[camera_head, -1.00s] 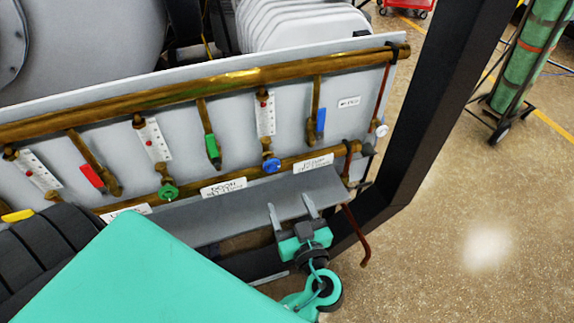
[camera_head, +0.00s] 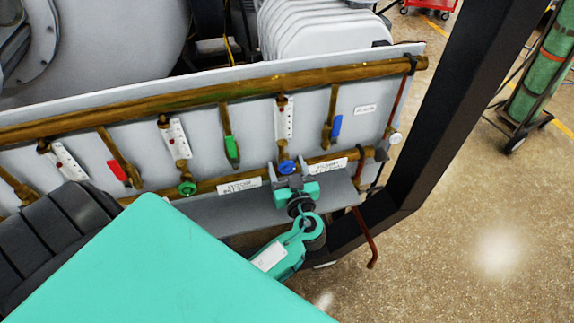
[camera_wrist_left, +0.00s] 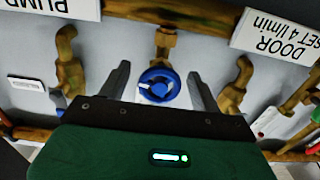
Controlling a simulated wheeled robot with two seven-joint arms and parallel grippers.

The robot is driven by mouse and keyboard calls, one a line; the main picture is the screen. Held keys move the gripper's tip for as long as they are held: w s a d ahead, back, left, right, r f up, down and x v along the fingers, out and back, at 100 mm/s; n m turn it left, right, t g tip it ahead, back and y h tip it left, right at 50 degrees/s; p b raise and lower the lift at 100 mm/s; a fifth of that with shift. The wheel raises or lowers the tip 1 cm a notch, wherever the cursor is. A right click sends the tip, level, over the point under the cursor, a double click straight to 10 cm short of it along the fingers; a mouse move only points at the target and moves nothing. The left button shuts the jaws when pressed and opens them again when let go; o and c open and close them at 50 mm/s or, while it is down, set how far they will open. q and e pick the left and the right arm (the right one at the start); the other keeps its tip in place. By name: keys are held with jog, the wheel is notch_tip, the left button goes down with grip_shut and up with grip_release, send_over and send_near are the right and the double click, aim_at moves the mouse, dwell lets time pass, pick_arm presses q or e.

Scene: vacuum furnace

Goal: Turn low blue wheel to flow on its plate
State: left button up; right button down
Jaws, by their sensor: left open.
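The low blue wheel (camera_head: 287,167) sits on a brass valve on the lower pipe, below a white plate (camera_head: 284,118) with marks and a red dot. My left gripper (camera_head: 288,174) is open, its fingers pointing at the panel. In the left wrist view the blue wheel (camera_wrist_left: 157,87) lies between the two open fingers of my left gripper (camera_wrist_left: 159,72), with a gap on each side. The fingers do not visibly touch it. A pale mark shows on the wheel's face, but its setting is unclear. My right gripper is not in view.
A green wheel (camera_head: 187,188) and a blue lever (camera_head: 337,126) are on neighbouring valves. Label cards (camera_head: 239,186) flank the blue wheel. A grey ledge (camera_head: 215,214) runs below the lower pipe. A black frame post (camera_head: 450,90) stands at the right.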

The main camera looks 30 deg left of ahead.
pick_arm(q)
jog(key=shift+c, duration=0.5)
jog(key=c, duration=0.9)
